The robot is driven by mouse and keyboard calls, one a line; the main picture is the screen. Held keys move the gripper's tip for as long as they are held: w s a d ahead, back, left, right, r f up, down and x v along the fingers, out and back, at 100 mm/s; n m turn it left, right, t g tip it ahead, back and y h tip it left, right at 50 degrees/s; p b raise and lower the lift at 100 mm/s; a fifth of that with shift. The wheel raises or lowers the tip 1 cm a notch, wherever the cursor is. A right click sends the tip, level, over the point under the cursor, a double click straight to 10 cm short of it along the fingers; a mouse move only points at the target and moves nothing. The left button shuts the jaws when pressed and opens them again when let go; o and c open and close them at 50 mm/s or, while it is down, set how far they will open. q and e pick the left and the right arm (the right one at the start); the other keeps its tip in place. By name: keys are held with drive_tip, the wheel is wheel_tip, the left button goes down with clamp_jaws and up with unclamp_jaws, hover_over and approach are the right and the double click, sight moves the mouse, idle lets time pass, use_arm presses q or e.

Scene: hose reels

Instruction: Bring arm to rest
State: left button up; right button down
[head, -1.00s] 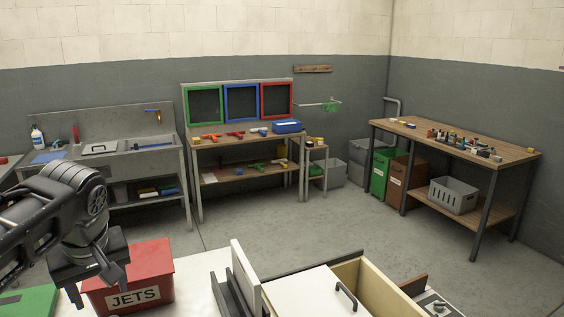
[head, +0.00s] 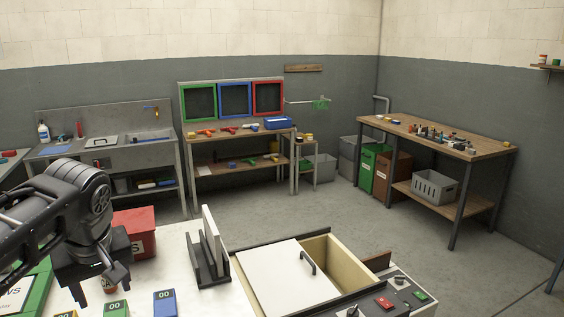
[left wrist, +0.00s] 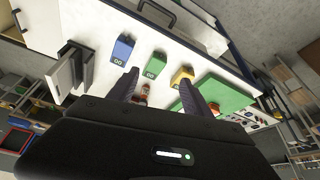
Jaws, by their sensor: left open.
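My left gripper (head: 98,287) hangs at the lower left of the head view, fingers pointing down, open with nothing held. It is in front of the red box (head: 142,222) and, in the picture, over the left part of the white table (head: 185,262). In the left wrist view its two fingers (left wrist: 160,74) are spread apart. My right gripper is not in view.
A control panel (head: 392,296) is at right. Open floor lies beyond.

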use_arm(q)
drive_tip(key=w+d+f+m+h+b, duration=0.2)
drive_tip(key=d+f, duration=0.4)
drive_tip(key=f, duration=0.5)
drive_tip(key=w+d+f+m+g+h+b, duration=0.15)
drive_tip(key=d+f, duration=0.35)
drive_tip(key=f, duration=0.7)
drive_tip(key=w+d+f+m+h+b, duration=0.1)
drive_tip(key=d+f+m+h, duration=0.1)
drive_tip(key=d+f, duration=0.65)
drive_tip(key=s+d+f+m+h+b, duration=0.1)
drive_tip(key=s+d+f+b, duration=0.2)
drive_tip(key=f, duration=0.7)
drive_tip(key=s+d+f+h, duration=0.1)
drive_tip(key=s+d+f, duration=0.3)
drive_tip(key=f, duration=0.6)
drive_tip(key=s+d+f+g+b, duration=0.1)
drive_tip(key=s+d+f+b, duration=0.1)
drive_tip(key=s+f, duration=0.9)
drive_tip(key=shift+s+d, duration=0.15)
drive_tip(key=shift+s, duration=0.95)
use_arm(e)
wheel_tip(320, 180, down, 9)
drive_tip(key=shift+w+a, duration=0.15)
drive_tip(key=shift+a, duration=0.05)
use_arm(q)
drive_tip(key=shift+m, duration=0.25)
